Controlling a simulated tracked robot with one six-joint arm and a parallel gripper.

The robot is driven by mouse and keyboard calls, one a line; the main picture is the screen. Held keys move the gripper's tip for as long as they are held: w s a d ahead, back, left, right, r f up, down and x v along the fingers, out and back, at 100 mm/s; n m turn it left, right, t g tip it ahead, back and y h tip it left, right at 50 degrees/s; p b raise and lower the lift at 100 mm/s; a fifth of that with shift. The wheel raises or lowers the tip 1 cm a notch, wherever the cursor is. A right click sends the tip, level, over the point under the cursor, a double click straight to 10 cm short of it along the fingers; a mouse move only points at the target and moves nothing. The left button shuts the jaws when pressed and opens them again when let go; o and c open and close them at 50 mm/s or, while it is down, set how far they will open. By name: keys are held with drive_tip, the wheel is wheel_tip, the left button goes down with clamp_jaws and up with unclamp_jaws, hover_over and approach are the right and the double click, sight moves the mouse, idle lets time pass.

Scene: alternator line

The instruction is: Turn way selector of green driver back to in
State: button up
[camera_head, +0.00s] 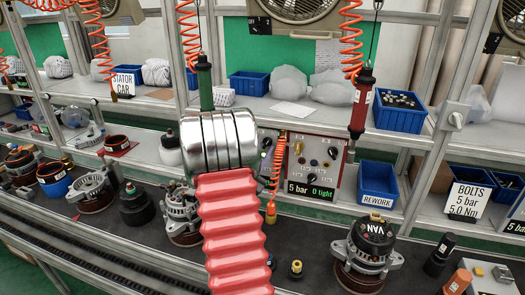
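The green driver (205,82) hangs upright from an orange coiled hose in the upper left middle. Its lower end is hidden behind the silver end of my arm (222,140). Its way selector cannot be made out at this size. My arm, with red bellows below the silver rings, reaches up from the bottom centre. The fingers of my gripper are hidden behind the silver rings, so I cannot tell whether they are open or touch the driver. A red driver (361,104) hangs apart on the right.
A control panel (309,165) with a display reading "5 bar 0 tight" stands behind, right of my arm. A blue REWORK bin (377,184) is beside it. An alternator (368,250) sits on the dark bench, front right. More alternator parts stand left. Blue bins and wrapped parts fill the shelf.

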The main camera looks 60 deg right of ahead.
drive_tip(key=shift+d, duration=0.2)
clamp_jaws()
drive_tip(key=shift+a, duration=0.1)
